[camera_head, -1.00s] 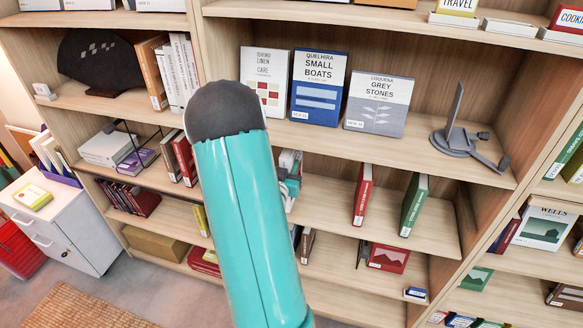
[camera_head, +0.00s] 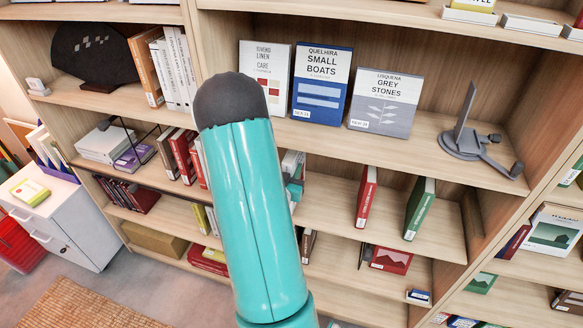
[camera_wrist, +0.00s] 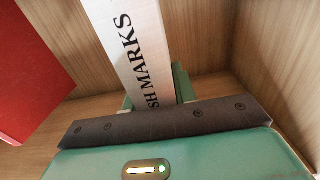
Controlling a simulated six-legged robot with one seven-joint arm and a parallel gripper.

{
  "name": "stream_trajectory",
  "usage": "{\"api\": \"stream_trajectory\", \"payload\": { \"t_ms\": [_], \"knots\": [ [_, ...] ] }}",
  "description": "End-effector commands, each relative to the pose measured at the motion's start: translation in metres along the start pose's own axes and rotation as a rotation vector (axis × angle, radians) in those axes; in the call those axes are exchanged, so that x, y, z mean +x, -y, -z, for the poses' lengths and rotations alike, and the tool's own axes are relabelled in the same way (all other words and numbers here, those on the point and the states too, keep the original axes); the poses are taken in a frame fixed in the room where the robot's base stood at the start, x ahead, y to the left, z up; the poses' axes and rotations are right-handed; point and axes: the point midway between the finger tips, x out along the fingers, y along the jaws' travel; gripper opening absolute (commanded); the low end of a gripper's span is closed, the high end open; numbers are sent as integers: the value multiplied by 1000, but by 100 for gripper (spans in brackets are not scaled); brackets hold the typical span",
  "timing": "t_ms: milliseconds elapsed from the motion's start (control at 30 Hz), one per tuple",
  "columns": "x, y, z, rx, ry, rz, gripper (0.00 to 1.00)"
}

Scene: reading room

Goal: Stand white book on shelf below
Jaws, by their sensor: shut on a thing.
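The white book (camera_wrist: 137,45) has a spine with large dark letters, of which "SH MARKS" can be read in the wrist view. My gripper (camera_wrist: 156,94) is shut on its near end, with green fingers at both sides of the spine. The book's far end runs out of the top of the wrist view. In the head view my arm covers most of the gripper; a teal part (camera_head: 295,189) shows beside the arm, at the shelf below the display shelf (camera_head: 420,158). I cannot tell whether the book touches the shelf board.
In the wrist view a red book (camera_wrist: 30,75) stands left of the white book, with wooden panel behind and at right. In the head view a red book (camera_head: 366,196) and a green book (camera_head: 419,207) stand farther right. A grey stand (camera_head: 468,135) sits above.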

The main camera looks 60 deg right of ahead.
Motion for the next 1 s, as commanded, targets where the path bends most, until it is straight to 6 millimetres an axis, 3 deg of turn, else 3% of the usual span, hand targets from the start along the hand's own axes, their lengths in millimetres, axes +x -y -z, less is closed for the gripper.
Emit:
{"api": "stream_trajectory", "payload": {
  "t_ms": [533,567,633,1000],
  "knots": [
    [-7,-3,-7,1,-4,-3,0],
    [-7,-4,-8,1,0,-3,33],
    [-7,-4,-8,1,-1,-2,47],
    [-6,-3,-4,2,-2,-3,49]
  ]
}}
